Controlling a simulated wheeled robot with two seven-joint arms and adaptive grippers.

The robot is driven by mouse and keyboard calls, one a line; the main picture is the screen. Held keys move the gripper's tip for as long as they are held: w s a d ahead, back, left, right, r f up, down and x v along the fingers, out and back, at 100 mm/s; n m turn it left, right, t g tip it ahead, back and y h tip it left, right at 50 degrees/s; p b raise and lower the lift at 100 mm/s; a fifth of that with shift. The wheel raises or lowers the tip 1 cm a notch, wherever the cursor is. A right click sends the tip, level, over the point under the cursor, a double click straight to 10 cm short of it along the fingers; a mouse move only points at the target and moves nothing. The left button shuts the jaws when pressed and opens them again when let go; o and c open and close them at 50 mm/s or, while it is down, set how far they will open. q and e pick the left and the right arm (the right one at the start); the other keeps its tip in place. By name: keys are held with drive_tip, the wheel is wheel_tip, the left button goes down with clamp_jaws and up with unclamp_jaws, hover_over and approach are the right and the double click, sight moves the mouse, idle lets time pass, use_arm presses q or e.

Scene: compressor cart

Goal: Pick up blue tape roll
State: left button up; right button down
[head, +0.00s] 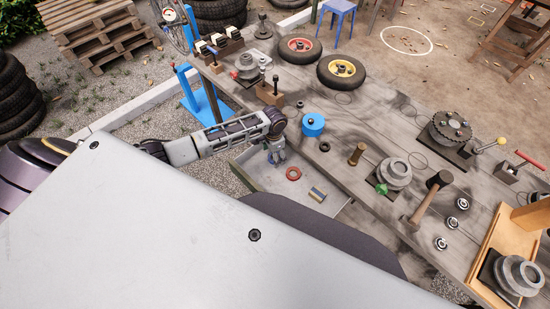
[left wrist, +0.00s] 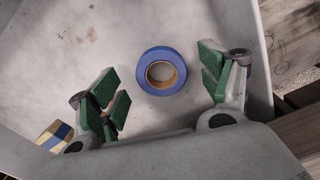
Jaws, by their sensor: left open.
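The blue tape roll (left wrist: 161,71) has a tan core and lies flat in a grey tray (left wrist: 60,75), seen from above in the left wrist view. My left gripper (left wrist: 163,84) is open, its green-padded fingers to either side of the roll in the picture, with nothing between the pads. In the head view my left gripper (head: 276,156) is over the tray (head: 247,168) at the table's near edge; I cannot make out the roll there. My right gripper is not in view.
A red ring (head: 293,173) and a small blue-and-yellow piece (head: 317,194) lie in the tray. A blue canister (head: 313,125) stands on the wooden table close by. Wheels (head: 341,71), a mallet (head: 430,200) and metal parts occupy the table.

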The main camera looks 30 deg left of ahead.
use_arm(q)
drive_tip(key=shift+f, duration=0.85)
drive_tip(key=c, duration=1.1)
